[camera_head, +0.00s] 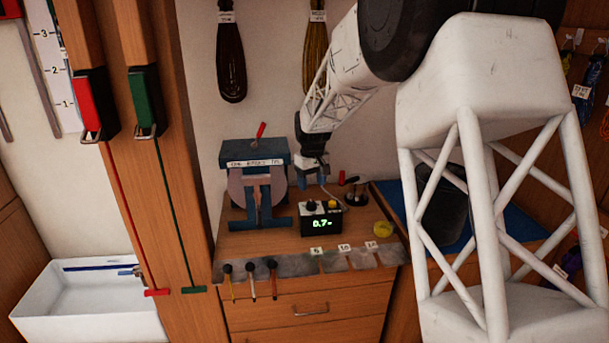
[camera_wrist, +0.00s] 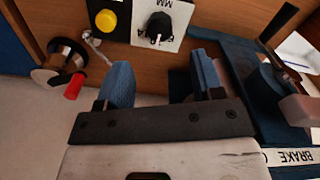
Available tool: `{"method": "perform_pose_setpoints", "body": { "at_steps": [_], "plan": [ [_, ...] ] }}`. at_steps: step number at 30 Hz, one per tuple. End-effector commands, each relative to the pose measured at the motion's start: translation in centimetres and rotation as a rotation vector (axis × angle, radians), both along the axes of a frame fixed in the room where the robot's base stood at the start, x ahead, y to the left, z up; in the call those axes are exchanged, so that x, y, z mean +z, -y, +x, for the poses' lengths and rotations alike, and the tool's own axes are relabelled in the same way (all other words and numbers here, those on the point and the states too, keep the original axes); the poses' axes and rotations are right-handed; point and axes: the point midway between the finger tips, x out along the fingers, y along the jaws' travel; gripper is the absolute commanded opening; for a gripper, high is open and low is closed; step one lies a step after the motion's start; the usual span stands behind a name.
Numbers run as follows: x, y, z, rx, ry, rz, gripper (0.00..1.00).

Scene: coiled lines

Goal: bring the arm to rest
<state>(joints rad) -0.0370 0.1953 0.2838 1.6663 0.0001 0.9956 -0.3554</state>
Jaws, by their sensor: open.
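My gripper (camera_head: 313,182) hangs at the end of my white lattice arm, above the wooden bench top (camera_head: 240,243). In the wrist view its two blue fingers (camera_wrist: 160,85) stand well apart with nothing between them. In the head view it is just behind a small black box (camera_head: 322,224) with a green display that seems to read 0.7 and a yellow button. The blue brake stand (camera_head: 258,155) is to the left of the gripper, apart from it.
A small crank with a red handle (camera_head: 354,188) stands right of the gripper. Several thin rods (camera_head: 251,282) hang at the front metal edge. Coiled lines (camera_head: 231,55) hang on the wall. A white basin (camera_head: 90,295) is at lower left.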

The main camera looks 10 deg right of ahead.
Motion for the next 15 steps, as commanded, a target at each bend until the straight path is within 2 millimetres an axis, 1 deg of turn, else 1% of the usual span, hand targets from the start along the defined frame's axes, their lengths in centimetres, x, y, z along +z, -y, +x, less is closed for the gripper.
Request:
{"method": "perform_pose_setpoints", "body": {
  "at_steps": [4,8,11,15],
  "plan": [
    [0.5,0.1,-0.6,-0.005,0.003,0.000,0.61],
    [1.6,0.3,-2.1,-0.018,0.012,0.001,0.61],
    [2.8,0.4,-3.8,-0.031,0.020,0.001,0.61],
    [4.7,0.8,-6.9,-0.057,0.034,0.001,0.61]
  ]
}}
